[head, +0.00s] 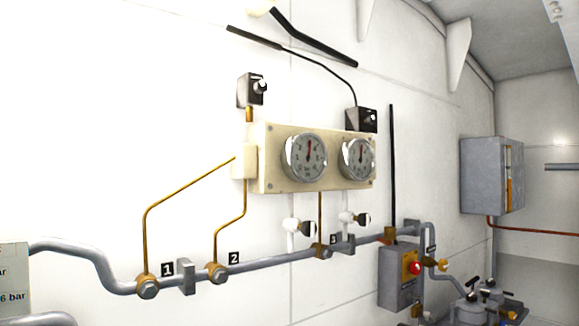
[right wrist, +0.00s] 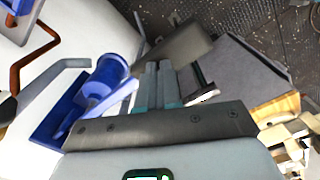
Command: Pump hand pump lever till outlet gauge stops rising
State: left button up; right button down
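Two round gauges sit on a cream panel (head: 270,180) on the wall in the head view. The left gauge (head: 304,158) and the right gauge (head: 358,159) both have needles pointing roughly up. I cannot tell which is the outlet gauge. A blue cylinder on a blue bracket (right wrist: 105,82), possibly part of the hand pump, lies left of my right gripper (right wrist: 160,80) in the right wrist view. That gripper's two fingers are close together with nothing visible between them. No pump lever can be made out for certain. My left gripper is out of view.
A grey pipe (head: 270,261) with clamps runs along the wall. A grey box (head: 398,279) with a red button (head: 414,267) hangs on the right. A grey cabinet (head: 488,175) is farther back. A red-brown pipe (right wrist: 35,52) and dark deck (right wrist: 250,30) show in the wrist view.

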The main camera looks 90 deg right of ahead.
jog(key=shift+f+b, duration=2.45)
jog(key=shift+f, duration=1.15)
notch_tip(320, 180, up, 12)
jog(key=p, duration=1.1)
jog(key=shift+w+r, duration=0.1)
jog(key=shift+r, duration=0.05)
jog(key=shift+d, duration=0.1)
notch_tip(320, 180, down, 5)
jog(key=b, duration=0.4)
notch_tip(320, 180, down, 7)
jog(key=b, duration=0.6)
notch_tip(320, 180, up, 12)
jog(key=p, duration=1.1)
